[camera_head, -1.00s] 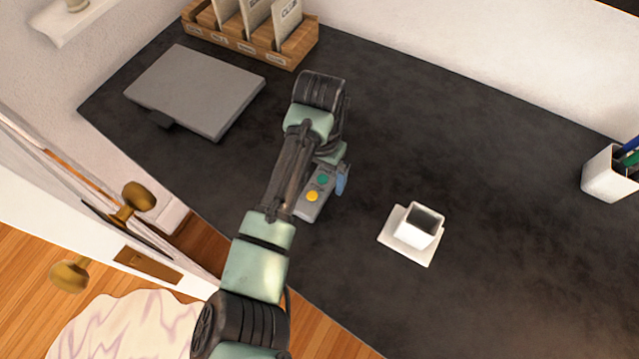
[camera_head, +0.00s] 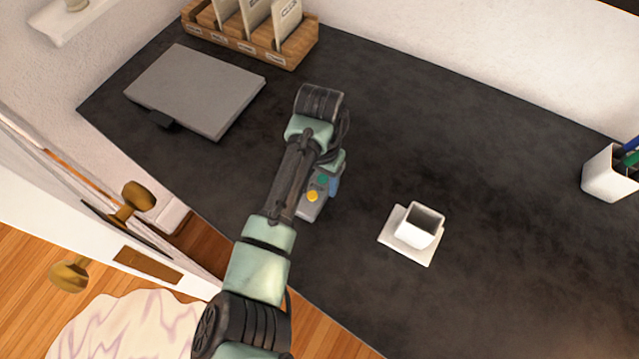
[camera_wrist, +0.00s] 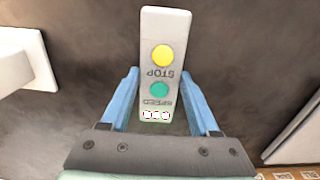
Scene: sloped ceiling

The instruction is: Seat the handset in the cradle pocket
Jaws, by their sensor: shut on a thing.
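The handset (camera_head: 310,206) is a grey, long block with a yellow STOP button, a green button and small marks at one end. It lies on the dark desk, partly hidden by my arm in the head view. My gripper (camera_wrist: 159,82) is shut on it, one blue finger against each long side near the green button; it also shows in the head view (camera_head: 332,184). The cradle (camera_head: 413,238) is a white square cup on a flat white base, to the right of the handset. Its pocket opens upward and looks empty. Part of the cradle shows at the wrist view's left edge (camera_wrist: 14,68).
A closed grey laptop (camera_head: 195,90) lies at the desk's left. A wooden card rack (camera_head: 240,42) stands behind it. A white pen cup (camera_head: 606,178) stands at the far right. The desk (camera_head: 480,190) between the handset and cradle is clear.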

